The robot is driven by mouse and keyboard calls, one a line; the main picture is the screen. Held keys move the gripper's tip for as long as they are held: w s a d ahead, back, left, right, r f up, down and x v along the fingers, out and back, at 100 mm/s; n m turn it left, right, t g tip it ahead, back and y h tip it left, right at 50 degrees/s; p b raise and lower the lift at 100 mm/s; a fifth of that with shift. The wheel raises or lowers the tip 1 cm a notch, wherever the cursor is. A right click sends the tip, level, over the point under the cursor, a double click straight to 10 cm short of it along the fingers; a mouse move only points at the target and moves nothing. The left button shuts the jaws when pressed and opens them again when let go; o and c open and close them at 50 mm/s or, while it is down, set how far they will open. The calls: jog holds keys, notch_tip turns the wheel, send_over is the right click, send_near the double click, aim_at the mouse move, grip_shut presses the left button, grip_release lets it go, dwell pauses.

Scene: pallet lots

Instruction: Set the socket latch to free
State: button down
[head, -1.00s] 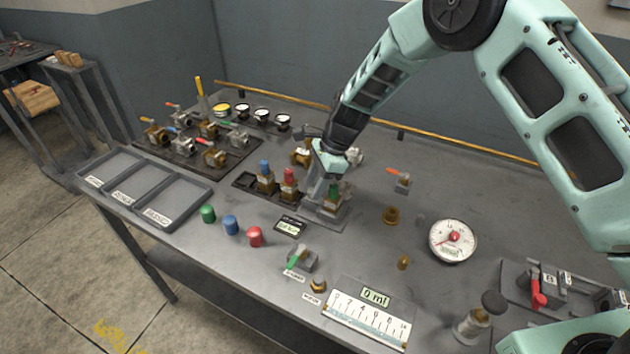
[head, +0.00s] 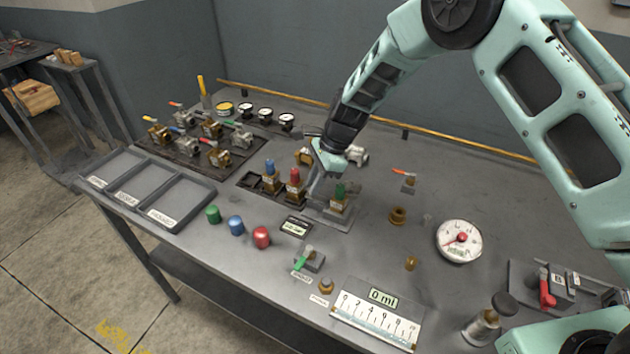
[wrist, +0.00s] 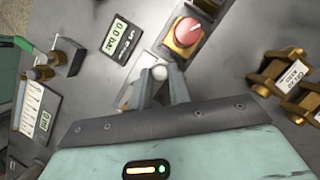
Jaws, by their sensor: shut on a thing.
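My gripper (head: 316,190) reaches down onto the grey socket plate (head: 338,222) in the middle of the table. In the wrist view its two grey fingers (wrist: 160,86) are closed on a small pale round knob (wrist: 160,72), which appears to be the latch knob. The knob is hidden by my fingers in the head view. A brass piece with a green cap (head: 340,190) stands upright at the socket, just right of my fingers. The latch's position marks cannot be made out.
Blue-capped (head: 269,167) and red-capped (head: 294,177) pieces stand in a rack left of my gripper. A small display (head: 296,227) lies in front. Loose green, blue and red caps, a green-handled lever (head: 302,262) and a round gauge (head: 459,240) are nearby.

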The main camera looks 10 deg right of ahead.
jog(key=c, duration=1.3)
grip_release()
jog(key=shift+w+a, duration=0.15)
jog(key=shift+w, duration=0.05)
jog(key=b+v, duration=0.3)
jog(key=v, duration=1.4)
jog(key=shift+r, duration=0.2)
jog(key=shift+s, duration=0.15)
